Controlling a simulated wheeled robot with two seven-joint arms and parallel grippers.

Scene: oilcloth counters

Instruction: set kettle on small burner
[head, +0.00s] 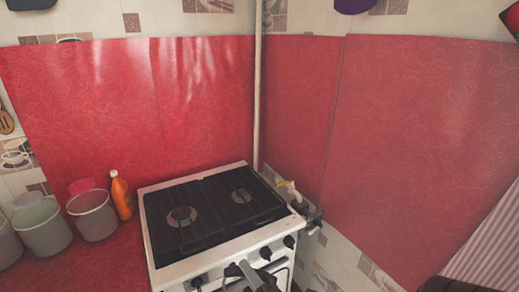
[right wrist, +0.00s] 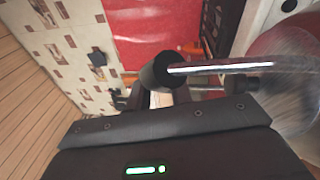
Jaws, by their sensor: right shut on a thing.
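The white stove (head: 165,273) has a black top with two burners visible. The right-hand burner (head: 241,195) looks smaller than the left-hand burner (head: 182,217); both are bare. My right gripper (head: 252,280) shows at the bottom edge of the head view, low in front of the stove. In the right wrist view my right gripper (right wrist: 158,98) is shut on a chrome bar handle with black ends. A shiny rounded metal body, the kettle (right wrist: 290,85), shows at the right there, partly cut off. The kettle is not clear in the head view. My left gripper is not in view.
An orange bottle (head: 121,196) and several pails, one of them grey (head: 92,216), stand left of the stove on the red counter (head: 100,262). A pipe with a yellow-handled tap (head: 290,188) is at the stove's right edge. The stove top is clear.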

